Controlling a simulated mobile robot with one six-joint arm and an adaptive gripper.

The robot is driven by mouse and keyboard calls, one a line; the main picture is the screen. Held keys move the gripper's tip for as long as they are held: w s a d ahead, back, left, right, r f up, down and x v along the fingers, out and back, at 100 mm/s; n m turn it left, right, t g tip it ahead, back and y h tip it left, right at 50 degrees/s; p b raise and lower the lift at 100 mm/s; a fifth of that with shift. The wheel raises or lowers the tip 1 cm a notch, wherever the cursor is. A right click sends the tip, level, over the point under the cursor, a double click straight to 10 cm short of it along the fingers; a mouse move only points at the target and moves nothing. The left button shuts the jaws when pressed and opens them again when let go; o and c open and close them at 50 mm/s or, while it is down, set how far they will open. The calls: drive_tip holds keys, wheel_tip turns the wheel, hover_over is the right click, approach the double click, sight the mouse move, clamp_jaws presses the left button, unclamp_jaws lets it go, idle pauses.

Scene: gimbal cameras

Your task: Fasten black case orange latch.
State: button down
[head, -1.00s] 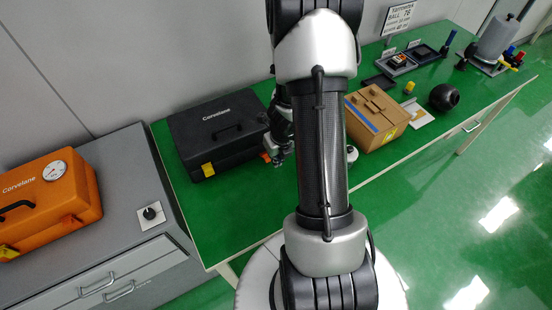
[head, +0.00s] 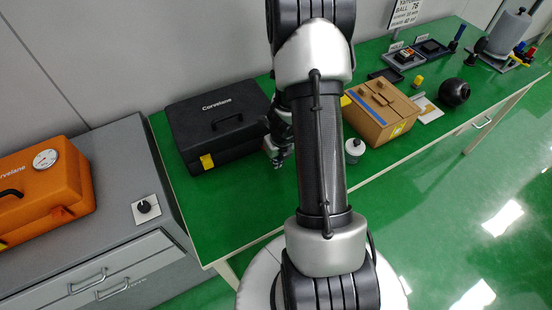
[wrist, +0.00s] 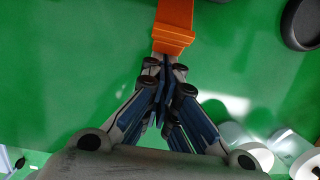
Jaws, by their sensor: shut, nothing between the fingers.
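The black case (head: 240,150) lies closed on the green bench, its handle and a yellow latch (head: 207,161) facing me. The orange latch (wrist: 174,28) shows at the top middle of the wrist view, over the green surface. In the head view I cannot make it out; my gripper and arm are by that right part of the case front. My gripper (wrist: 165,66) is shut and empty, its tips just below the latch's wide end in the wrist view. Whether they touch it I cannot tell. In the head view my gripper (head: 277,163) is at the case's front right corner.
A cardboard box (head: 380,115) and a small white-bodied bottle (head: 354,151) stand to the right of my arm. An orange case (head: 45,190) sits on the grey cabinet (head: 110,200) at left. The green bench (head: 225,210) is clear in front of the black case.

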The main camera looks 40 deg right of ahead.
drive_tip(key=shift+r, duration=0.2)
drive_tip(key=shift+w+r+p, duration=0.25)
drive_tip(key=shift+r+p, duration=0.45)
drive_tip(key=shift+p, duration=0.5)
drive_tip(key=w+r+p, duration=0.1)
drive_tip(key=p, duration=0.1)
drive_tip(key=w+r+p, duration=0.1)
drive_tip(key=p, duration=0.1)
drive_tip(key=shift+w+d+r+p, duration=0.1)
drive_tip(key=shift+d+r+p, duration=0.05)
drive_tip(key=shift+d+p, duration=0.2)
drive_tip(key=shift+r, duration=0.15)
drive_tip(key=shift+r+p, duration=0.7)
drive_tip(key=shift+p, duration=0.1)
